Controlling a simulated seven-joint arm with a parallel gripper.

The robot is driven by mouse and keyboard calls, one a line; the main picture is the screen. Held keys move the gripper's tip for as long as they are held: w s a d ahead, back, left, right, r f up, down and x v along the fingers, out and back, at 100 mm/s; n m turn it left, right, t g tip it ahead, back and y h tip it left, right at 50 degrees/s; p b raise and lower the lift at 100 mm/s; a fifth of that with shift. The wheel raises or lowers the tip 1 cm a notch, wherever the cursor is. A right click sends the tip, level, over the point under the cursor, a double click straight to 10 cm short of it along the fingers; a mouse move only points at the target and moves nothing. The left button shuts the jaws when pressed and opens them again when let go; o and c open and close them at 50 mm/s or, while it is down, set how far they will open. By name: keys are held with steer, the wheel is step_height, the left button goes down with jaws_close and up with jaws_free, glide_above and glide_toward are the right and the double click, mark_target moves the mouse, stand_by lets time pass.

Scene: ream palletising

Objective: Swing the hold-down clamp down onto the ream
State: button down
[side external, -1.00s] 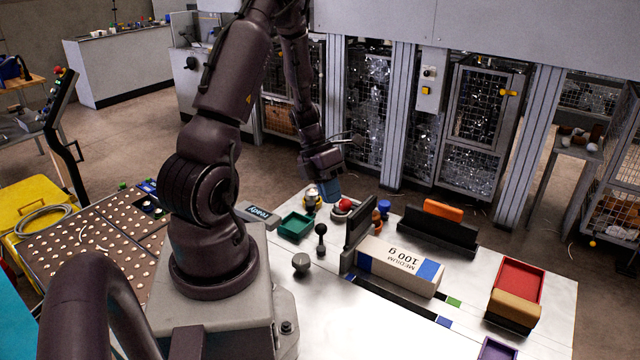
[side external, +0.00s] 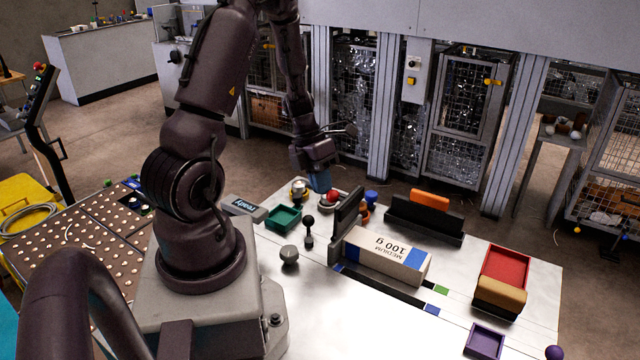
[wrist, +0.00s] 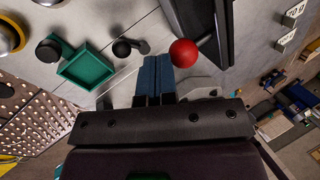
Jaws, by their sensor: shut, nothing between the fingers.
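The ream (side external: 377,254), a white block with blue ends marked "MEDIUM 100 g", lies on the bench beside a dark upright plate (side external: 347,211). A red ball knob (side external: 332,197) stands just behind that plate; whether it belongs to the hold-down clamp I cannot tell. In the wrist view the red knob (wrist: 183,53) sits right of my fingertips. My gripper (side external: 323,188) points down with its blue fingers shut together and empty, close beside the red knob. In the wrist view the fingers (wrist: 157,62) show side by side; I cannot tell whether they touch the knob.
A black ball-topped lever (side external: 308,231), a grey knob (side external: 289,254) and a green tray (side external: 284,217) stand left of the ream. A black block with an orange bar (side external: 430,199) is behind it. A red tray (side external: 505,268) is at right.

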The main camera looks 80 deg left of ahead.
steer(key=shift+w+d, duration=0.1)
steer(key=shift+w+d+r, duration=0.55)
steer(key=shift+w+d, duration=0.15)
steer(key=shift+w+d+r, duration=0.5)
steer(key=shift+w+d, duration=0.15)
steer(key=w+d, duration=0.2)
steer(key=w+d+f, duration=0.1)
steer(key=w+d, duration=0.3)
steer(key=shift+f, duration=0.25)
steer(key=shift+w+d+f+g+y, duration=0.35)
steer(key=shift+f+g+y, duration=0.1)
steer(key=shift+g+y, duration=0.2)
steer(key=shift+w+d+f+g+y, duration=0.3)
steer(key=shift+f+g+y, duration=0.1)
steer(key=shift+g+y, duration=0.25)
steer(key=shift+d+f, duration=0.1)
